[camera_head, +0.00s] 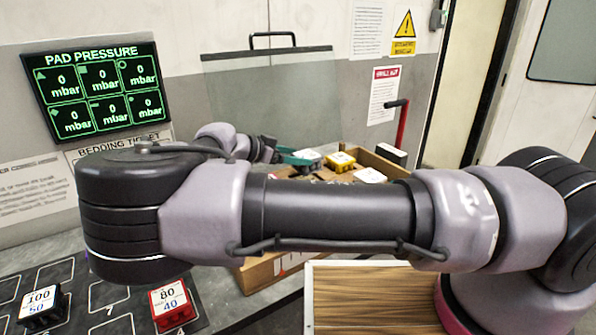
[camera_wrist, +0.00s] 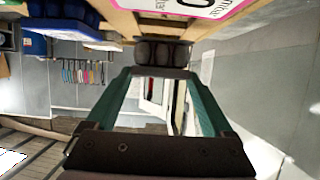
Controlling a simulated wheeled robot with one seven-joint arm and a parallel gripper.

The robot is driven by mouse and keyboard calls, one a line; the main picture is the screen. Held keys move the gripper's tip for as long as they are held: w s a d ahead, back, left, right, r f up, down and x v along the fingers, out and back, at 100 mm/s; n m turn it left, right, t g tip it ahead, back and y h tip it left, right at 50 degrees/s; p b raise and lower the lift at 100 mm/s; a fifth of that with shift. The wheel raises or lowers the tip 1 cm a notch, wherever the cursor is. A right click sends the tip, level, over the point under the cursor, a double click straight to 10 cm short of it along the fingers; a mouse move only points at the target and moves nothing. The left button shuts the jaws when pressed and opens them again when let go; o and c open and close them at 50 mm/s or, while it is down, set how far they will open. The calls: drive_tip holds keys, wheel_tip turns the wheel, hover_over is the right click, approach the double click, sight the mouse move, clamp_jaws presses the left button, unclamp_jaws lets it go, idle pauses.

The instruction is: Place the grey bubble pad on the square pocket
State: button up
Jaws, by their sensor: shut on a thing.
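My gripper (camera_wrist: 163,72), with teal fingers, is shut on a dark, lumpy pad (camera_wrist: 163,54) in the wrist view. It looks like the grey bubble pad, held by its near side between the fingertips. In the head view my gripper (camera_head: 291,158) is at the cardboard box (camera_head: 262,277), mostly behind my own arm. I cannot make out the held pad clearly there. I cannot pick out the square pocket in either view. The pressure screen (camera_head: 98,88) reads 0 mbar in every cell, each with a shape symbol.
The box holds a yellow block (camera_head: 342,161) and a white-labelled block (camera_head: 370,175). A dark marked board (camera_head: 118,327) at lower left carries a black block (camera_head: 42,306) and a red block (camera_head: 172,304). A wooden surface (camera_head: 370,300) lies in front. A clear panel (camera_head: 270,100) stands behind.

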drive_tip(key=shift+f, duration=2.2)
drive_tip(key=shift+f, duration=0.1)
drive_tip(key=o, duration=1.1)
